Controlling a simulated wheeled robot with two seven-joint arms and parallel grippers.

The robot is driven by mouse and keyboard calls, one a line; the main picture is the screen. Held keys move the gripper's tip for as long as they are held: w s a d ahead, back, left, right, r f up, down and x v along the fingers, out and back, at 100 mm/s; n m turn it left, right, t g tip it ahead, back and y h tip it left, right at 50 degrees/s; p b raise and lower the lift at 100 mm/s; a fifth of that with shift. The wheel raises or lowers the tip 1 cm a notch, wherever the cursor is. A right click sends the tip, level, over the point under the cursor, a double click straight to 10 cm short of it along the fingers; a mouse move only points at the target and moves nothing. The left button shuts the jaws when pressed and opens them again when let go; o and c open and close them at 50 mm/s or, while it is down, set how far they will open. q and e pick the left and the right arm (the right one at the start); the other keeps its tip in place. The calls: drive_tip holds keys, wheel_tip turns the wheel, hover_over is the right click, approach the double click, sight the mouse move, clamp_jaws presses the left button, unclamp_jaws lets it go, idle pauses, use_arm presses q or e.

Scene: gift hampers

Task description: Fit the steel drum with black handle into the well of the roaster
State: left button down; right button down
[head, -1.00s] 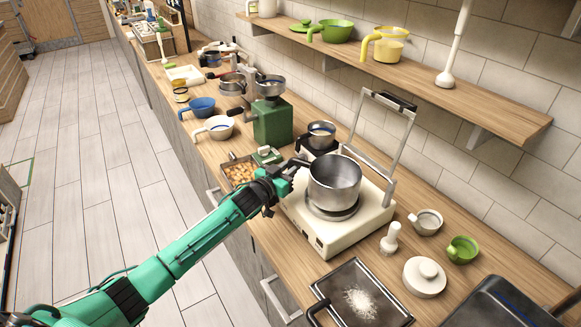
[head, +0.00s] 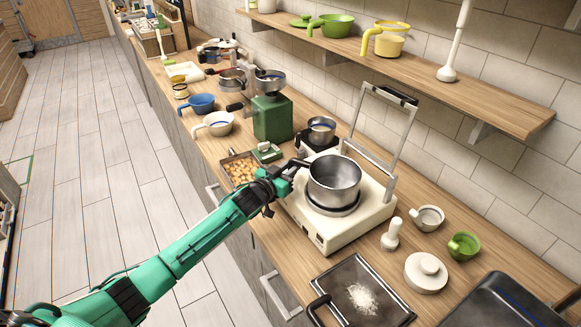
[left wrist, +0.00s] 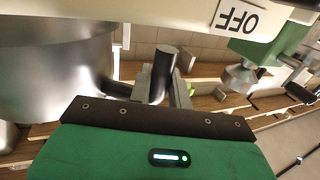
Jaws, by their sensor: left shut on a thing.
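The steel drum (head: 335,180) is an open, upright pot with a black handle on its left side. My left gripper (head: 294,168) is shut on that handle; the drum wall (left wrist: 50,80) and the dark handle (left wrist: 164,70) between the fingers also show in the left wrist view. The roaster (head: 362,228) is a cream box with a tall grey frame behind it. The drum is over its round well, very close to the dark rim. The drum's underside is hidden, so I cannot tell if it touches. My right gripper is not in view.
A green grinder (head: 272,118) and a pan of brown pieces (head: 240,170) stand left of the roaster. A white lid (head: 426,273), a green cup (head: 464,246) and a dark tray with white powder (head: 350,275) are to the right and front. A shelf (head: 470,95) overhangs behind.

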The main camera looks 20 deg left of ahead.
use_arm(q)
drive_tip(key=shift+f+b, duration=0.3)
drive_tip(key=shift+f, duration=0.25)
drive_tip(key=c, duration=1.2)
unclamp_jaws()
drive_tip(key=shift+f, duration=0.1)
drive_tip(key=shift+s, duration=0.2)
drive_tip(key=b+v, duration=0.4)
drive_tip(key=v, duration=0.9)
drive_tip(key=shift+s+a, duration=0.15)
drive_tip(key=shift+s, duration=0.05)
